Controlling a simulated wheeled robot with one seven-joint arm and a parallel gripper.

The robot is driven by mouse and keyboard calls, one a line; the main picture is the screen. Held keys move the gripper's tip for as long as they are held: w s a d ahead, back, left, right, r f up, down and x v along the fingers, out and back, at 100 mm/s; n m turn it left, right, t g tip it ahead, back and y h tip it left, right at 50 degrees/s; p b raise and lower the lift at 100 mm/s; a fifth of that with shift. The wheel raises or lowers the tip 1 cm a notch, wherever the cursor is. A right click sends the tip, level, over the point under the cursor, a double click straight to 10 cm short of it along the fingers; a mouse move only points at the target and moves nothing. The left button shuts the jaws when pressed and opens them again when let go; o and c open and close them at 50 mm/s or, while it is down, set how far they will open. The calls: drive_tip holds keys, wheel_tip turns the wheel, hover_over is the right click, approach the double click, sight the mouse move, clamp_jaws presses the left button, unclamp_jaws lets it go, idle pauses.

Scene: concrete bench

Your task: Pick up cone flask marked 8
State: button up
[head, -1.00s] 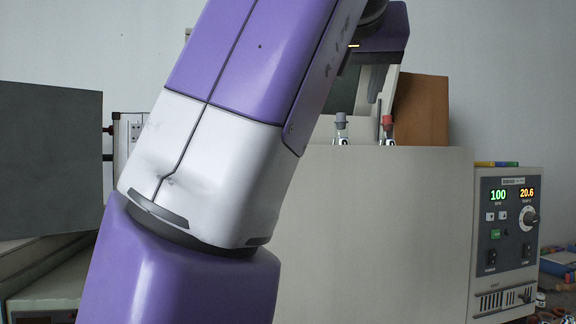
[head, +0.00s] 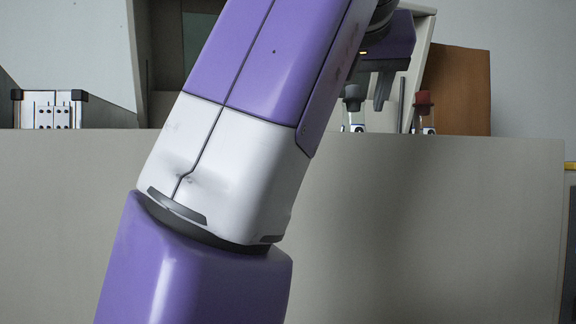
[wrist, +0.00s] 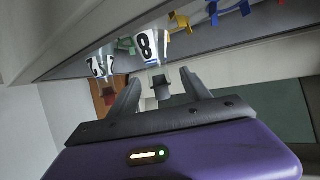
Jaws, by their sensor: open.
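In the head view my gripper (head: 380,90) is just right of and slightly above the stopper.
A second flask (head: 424,118) with a red stopper stands to the right; its label (wrist: 100,64) shows at left in the wrist view. A brown panel (head: 457,90) is behind it. A white-and-black case (head: 48,110) is at far left. Small coloured items (wrist: 180,22) show in the wrist view.

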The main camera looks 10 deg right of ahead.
sight(353, 121)
drive_tip(key=x, duration=0.7)
drive_tip(key=shift+s+d, duration=0.1)
drive_tip(key=shift+d, duration=0.05)
clamp_jaws()
idle(1.2)
